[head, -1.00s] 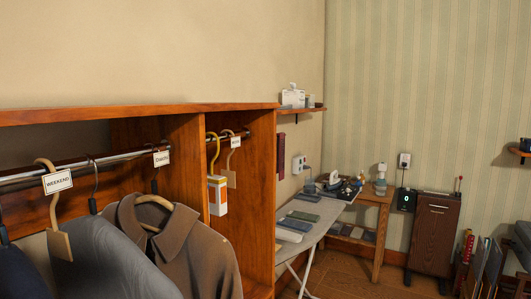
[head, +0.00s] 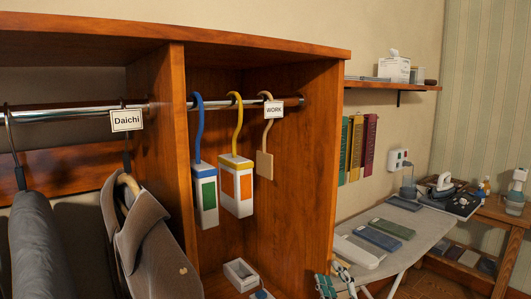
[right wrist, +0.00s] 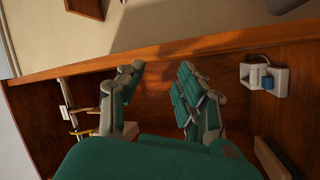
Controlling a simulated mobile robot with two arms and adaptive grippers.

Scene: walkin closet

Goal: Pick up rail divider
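A wooden rail divider (head: 264,165), a hook with a flat light plate, hangs on the metal rail in the right compartment. A white WORK tag (head: 274,109) shows at its hook. Another white tag reading Daichi (head: 126,120) is on the rail in the left compartment; its lower part is dark and partly hidden. My right gripper (head: 335,282) is at the bottom edge of the head view, below and right of the WORK divider, and apart from it. In the right wrist view the right gripper (right wrist: 160,90) has its fingers spread with nothing between them. My left gripper is not in view.
A blue-hooked box (head: 204,195) and a yellow-hooked box (head: 236,185) hang left of the WORK divider. A small open white box (head: 241,274) sits below. The closet's side panel (head: 300,165) stands at right, then an ironing board (head: 402,228). Coats (head: 150,235) fill the left.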

